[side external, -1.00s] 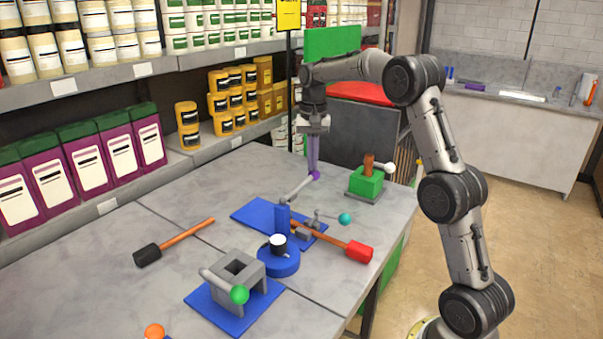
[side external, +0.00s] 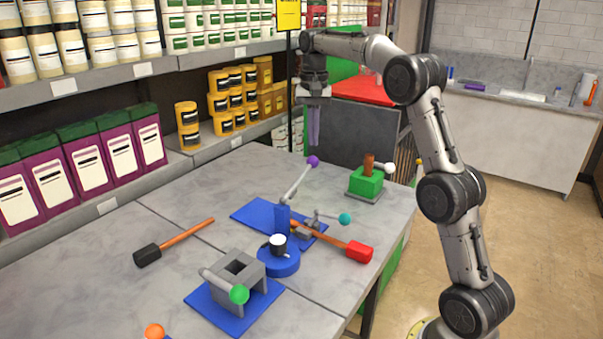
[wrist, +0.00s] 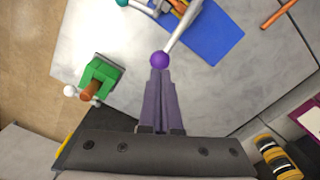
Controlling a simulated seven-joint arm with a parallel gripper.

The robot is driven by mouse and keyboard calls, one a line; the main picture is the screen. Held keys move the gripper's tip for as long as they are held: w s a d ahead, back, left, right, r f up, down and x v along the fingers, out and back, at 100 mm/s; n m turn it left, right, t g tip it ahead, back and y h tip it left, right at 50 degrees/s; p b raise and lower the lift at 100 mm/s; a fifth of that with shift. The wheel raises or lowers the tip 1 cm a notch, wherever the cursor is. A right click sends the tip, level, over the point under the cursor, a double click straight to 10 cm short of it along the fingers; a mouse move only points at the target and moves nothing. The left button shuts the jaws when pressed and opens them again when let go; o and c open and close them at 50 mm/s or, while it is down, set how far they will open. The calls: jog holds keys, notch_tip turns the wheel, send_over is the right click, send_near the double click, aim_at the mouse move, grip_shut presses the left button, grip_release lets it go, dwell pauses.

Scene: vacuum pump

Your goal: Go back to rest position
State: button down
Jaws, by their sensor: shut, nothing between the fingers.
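My gripper (side external: 313,146) is shut and empty, pointing down above the back of the grey table. Its purple fingers also show in the wrist view (wrist: 161,75). Just below the fingertips in the side view is the purple ball (side external: 313,160) of a grey lever (side external: 297,182). The lever rises from a blue post (side external: 283,217) on a blue plate (side external: 252,214) and tilts up to the right. In the wrist view the purple ball (wrist: 160,60) appears right at the fingertips; a small gap shows in the side view.
A green block with a brown post (side external: 367,180) stands right of my gripper. A red-headed hammer (side external: 359,251), a black-headed hammer (side external: 147,255), a blue round part (side external: 279,261) and a grey block with a green ball (side external: 239,294) lie nearer. Stocked shelves (side external: 120,75) line the left.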

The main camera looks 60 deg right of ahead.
jog(key=shift+r, duration=0.55)
jog(key=s+a+r+n+t, duration=0.35)
jog(key=s+a+r, duration=0.65)
jog(key=s+a, duration=0.4)
jog(key=s+a+f+n+t, duration=0.1)
jog(key=s+a+f+n, duration=0.4)
jog(key=s, duration=0.5)
jog(key=s+a+f+n+t, duration=0.1)
jog(key=s+a+f+n, duration=0.1)
jog(key=f, duration=0.8)
jog(key=shift+s+f+n, duration=0.4)
jog(key=shift+s+n, duration=0.35)
jog(key=shift+s, duration=0.3)
